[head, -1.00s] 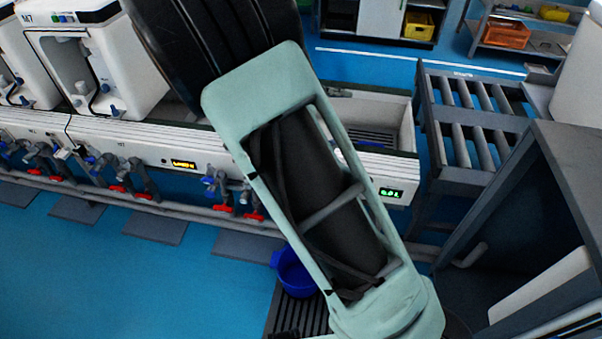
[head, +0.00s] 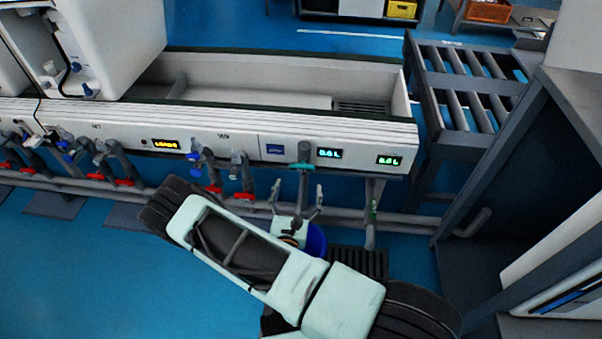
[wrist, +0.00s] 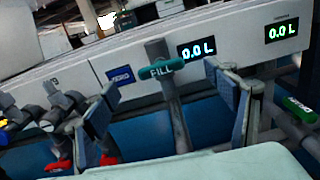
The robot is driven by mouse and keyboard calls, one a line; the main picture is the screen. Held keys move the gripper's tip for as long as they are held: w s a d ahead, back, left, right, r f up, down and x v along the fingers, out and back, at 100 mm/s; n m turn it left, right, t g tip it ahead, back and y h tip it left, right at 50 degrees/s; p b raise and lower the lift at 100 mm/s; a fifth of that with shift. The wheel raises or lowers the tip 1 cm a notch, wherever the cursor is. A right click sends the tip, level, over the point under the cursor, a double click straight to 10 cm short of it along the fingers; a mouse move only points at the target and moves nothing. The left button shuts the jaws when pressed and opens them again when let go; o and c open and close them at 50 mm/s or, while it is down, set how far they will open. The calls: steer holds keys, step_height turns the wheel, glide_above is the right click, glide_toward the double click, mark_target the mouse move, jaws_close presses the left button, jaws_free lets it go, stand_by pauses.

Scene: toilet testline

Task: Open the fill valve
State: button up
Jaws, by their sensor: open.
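The fill valve (head: 302,166) has a teal handle on a grey pipe at the front of the bench. In the wrist view its handle (wrist: 161,69) reads "FILL" and lies crosswise to the pipe below it. My gripper (head: 297,194) is open and empty, just in front of and below the handle in the head view. In the wrist view the two padded fingers of my gripper (wrist: 167,90) stand wide apart, one to each side of the valve's pipe. I see no contact between the fingers and the handle.
Two displays (head: 329,153) sit right of the valve; both read 0.0 L in the wrist view. A green-handled valve (wrist: 299,109) hangs at the right. Red and blue valves (head: 213,178) line the left. A blue bucket (head: 316,241) sits below, partly hidden by my arm.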

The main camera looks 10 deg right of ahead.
mark_target(302, 170)
steer(key=shift+s+a+f+n+y, duration=0.1)
steer(key=shift+f+n+y, duration=0.1)
steer(key=shift+f, duration=0.25)
steer(key=shift+s+f+n+y, duration=0.1)
steer(key=shift+f+n, duration=0.1)
steer(key=shift+f, duration=0.2)
steer(key=b+x, duration=0.3)
steer(key=x, duration=0.7)
steer(key=shift+w, duration=0.25)
steer(key=c, duration=1.2)
